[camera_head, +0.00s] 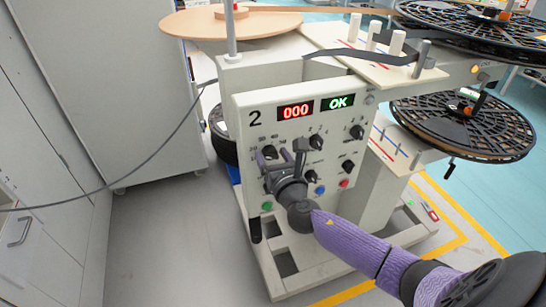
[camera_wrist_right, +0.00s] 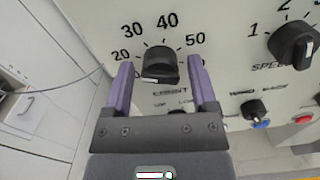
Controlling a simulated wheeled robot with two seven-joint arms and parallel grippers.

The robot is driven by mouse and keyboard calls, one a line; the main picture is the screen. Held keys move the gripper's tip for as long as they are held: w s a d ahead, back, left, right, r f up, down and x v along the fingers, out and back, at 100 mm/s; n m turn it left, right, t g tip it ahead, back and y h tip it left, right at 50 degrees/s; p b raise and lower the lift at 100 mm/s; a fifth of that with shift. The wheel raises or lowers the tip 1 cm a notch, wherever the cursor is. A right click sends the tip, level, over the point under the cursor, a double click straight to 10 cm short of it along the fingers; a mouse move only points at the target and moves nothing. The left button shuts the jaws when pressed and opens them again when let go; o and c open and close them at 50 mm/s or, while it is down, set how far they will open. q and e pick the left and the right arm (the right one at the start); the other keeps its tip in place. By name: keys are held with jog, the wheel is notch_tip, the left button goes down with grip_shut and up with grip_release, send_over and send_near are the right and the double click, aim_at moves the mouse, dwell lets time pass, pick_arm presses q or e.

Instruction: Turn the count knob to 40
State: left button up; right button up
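The count knob is a black dial on the white panel, seen in the right wrist view (camera_wrist_right: 160,62) below a printed scale reading 20, 30, 40 and 50. A pale mark shows at its lower edge, but I cannot tell for sure which number it points to. In the head view the knob (camera_head: 269,152) is partly behind my right gripper (camera_head: 281,158). That gripper is open, with one purple finger on each side of the knob and gaps visible between fingers and knob. The panel's red display (camera_head: 296,112) reads 000, and the green display (camera_head: 338,103) reads OK. My left gripper is out of view.
A SPEED knob (camera_wrist_right: 293,43) sits to the right of the count knob. A smaller black knob (camera_wrist_right: 254,109) with blue below it and a red button (camera_wrist_right: 303,119) are lower right. Black reels (camera_head: 463,128) stand at the right; a grey cabinet (camera_head: 118,80) is at the left.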

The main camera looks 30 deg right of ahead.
grip_shut()
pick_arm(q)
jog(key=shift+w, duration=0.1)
